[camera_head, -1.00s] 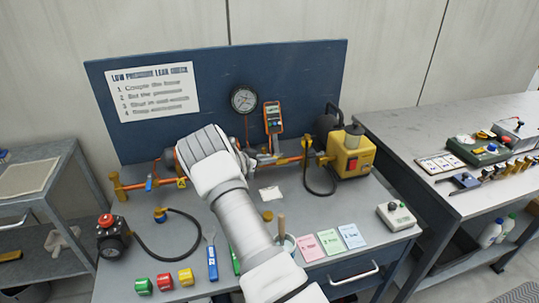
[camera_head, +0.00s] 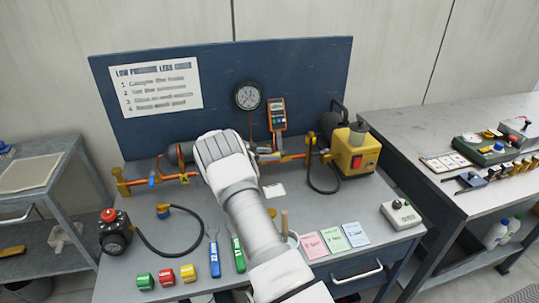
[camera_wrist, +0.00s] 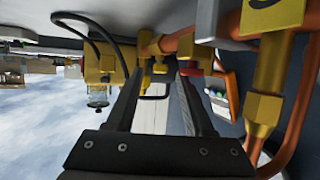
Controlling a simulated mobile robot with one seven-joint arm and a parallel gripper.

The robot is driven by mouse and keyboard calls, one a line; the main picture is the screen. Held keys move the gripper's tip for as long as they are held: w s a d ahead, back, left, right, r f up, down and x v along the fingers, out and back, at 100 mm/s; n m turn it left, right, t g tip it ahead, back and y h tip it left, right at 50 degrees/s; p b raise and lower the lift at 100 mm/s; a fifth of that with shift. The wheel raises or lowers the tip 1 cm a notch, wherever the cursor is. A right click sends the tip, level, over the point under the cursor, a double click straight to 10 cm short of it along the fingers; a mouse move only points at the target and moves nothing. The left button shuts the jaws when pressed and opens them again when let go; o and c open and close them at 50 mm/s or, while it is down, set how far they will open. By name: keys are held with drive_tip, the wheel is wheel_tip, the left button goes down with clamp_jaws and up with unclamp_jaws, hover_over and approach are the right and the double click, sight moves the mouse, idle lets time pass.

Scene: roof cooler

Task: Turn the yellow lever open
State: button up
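My gripper is hidden behind my white wrist in the head view, over the pipe line at the back of the bench. In the wrist view my gripper (camera_wrist: 160,78) has two dark fingers spread apart, with a gap between them. A yellow lever-like part (camera_wrist: 146,72) hangs from the pipe by the left fingertip; I cannot tell whether they touch. A red part (camera_wrist: 190,71) is by the right fingertip. The orange pipe (camera_wrist: 180,42) runs just beyond the fingertips. In the head view my arm covers the middle of the pipe line, so the yellow lever is not clearly seen there.
A yellow pump unit (camera_head: 354,151) with a black hose stands right of my arm. A gauge (camera_head: 247,96) and an orange meter (camera_head: 277,114) are at the blue back panel (camera_head: 200,113). A blue lever (camera_head: 153,178) is at left. Several small tools and blocks lie in front.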

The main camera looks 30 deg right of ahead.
drive_tip(key=v, duration=1.7)
drive_tip(key=shift+r, duration=0.15)
drive_tip(key=shift+s+a, duration=0.1)
drive_tip(key=shift+a, duration=0.05)
